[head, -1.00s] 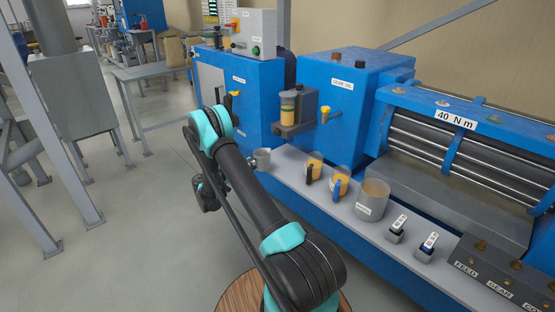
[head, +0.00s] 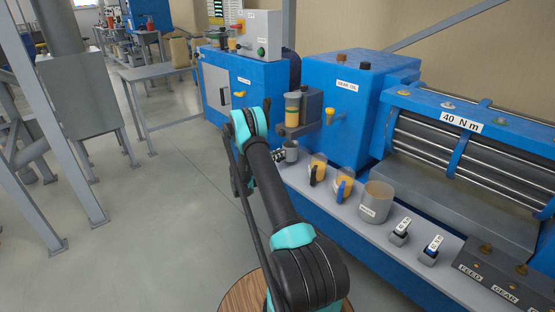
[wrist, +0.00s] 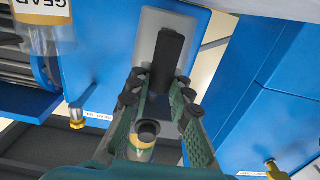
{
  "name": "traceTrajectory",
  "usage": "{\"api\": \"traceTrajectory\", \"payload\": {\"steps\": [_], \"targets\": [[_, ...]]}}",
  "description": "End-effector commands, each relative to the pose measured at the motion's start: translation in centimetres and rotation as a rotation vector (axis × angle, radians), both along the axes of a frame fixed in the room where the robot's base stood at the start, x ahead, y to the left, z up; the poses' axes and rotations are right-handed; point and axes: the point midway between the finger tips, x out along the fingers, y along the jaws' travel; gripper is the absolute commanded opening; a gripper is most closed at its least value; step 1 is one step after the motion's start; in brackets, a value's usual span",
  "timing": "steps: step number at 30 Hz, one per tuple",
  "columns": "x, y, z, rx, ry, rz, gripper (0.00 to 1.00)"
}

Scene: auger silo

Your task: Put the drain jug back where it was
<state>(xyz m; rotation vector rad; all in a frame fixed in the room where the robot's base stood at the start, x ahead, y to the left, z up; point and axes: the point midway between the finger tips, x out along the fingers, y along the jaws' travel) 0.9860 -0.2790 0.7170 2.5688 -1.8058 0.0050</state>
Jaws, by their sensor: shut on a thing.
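The drain jug looks to be the small grey cup (head: 291,150). It is upright by the left end of the machine's ledge, below the sight glass. My gripper (head: 279,155) is at its left side. In the wrist view my gripper (wrist: 165,105) has its green-padded fingers closed around the jug's black handle (wrist: 168,60), with the grey jug body (wrist: 171,22) behind it. I cannot tell whether the jug's base touches the ledge.
On the ledge (head: 325,205) stand two amber-filled jugs (head: 318,165) (head: 345,180), a larger grey container (head: 376,203) and two small labelled blocks (head: 400,232). The sight glass (head: 292,108) and a yellow tap (head: 329,117) are above the jug.

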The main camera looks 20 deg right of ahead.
Motion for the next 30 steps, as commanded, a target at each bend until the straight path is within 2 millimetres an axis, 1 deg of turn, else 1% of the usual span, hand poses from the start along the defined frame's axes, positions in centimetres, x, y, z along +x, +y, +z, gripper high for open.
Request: {"api": "traceTrajectory", "payload": {"steps": [1,3,5,16,17,21,30], "targets": [[0.1,0.2,-1.0,0.0,0.0,0.003,0.0],[0.1,0.2,-1.9,-0.001,0.0,0.003,0.0],[0.1,0.2,-2.4,-0.001,0.0,0.003,0.0],[0.1,0.3,-2.8,0.0,0.0,0.003,0.0],[0.1,0.3,-2.8,0.0,0.0,0.003,0.23],[0.1,0.3,-2.8,0.0,0.0,0.003,0.4],[0.1,0.3,-2.7,0.0,0.0,0.003,0.4]]}}
